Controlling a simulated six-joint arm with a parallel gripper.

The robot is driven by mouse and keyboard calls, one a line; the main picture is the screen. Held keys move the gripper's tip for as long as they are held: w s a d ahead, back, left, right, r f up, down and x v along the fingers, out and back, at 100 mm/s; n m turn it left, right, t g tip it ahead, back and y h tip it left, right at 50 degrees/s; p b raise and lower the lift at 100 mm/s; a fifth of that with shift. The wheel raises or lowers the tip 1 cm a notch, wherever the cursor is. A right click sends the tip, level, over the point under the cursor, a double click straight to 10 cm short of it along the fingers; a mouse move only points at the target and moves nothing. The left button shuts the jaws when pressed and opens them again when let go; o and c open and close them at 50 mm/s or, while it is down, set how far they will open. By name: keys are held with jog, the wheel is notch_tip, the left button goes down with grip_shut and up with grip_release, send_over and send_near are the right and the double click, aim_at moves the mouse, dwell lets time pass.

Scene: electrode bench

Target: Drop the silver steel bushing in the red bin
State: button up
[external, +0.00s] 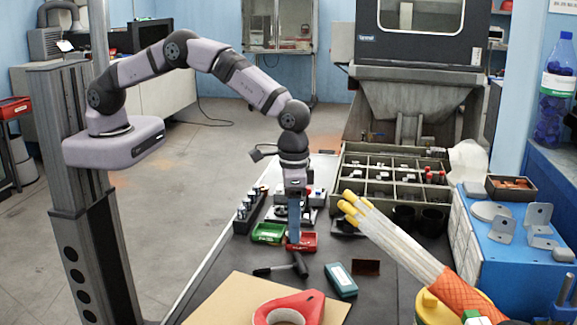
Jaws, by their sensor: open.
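The red bin (309,242) is a small open tray on the dark bench, right of the green bin. My gripper (294,238) points straight down at the red bin's left part and hides some of it. Its jaws are open; the gap between the fingers is too small to make out here. I cannot pick out the silver steel bushing for certain. Several small silver-topped pieces stand in a black rack (248,212) left of my gripper, and what lies inside the red bin is unclear.
A green bin (268,233) stands close on the left. A black-handled tool (280,268), a teal box (341,280) and a red tape roll (290,308) lie in front. A compartment crate (392,180) stands behind right; a yellow-tipped bundle (395,240) slants across the right.

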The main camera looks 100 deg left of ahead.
notch_tip(320, 180, up, 6)
jog(key=b, duration=0.1)
dwell(0.4)
jog(key=shift+r, duration=0.1)
notch_tip(320, 180, up, 5)
jog(key=p, duration=0.4)
dwell(0.6)
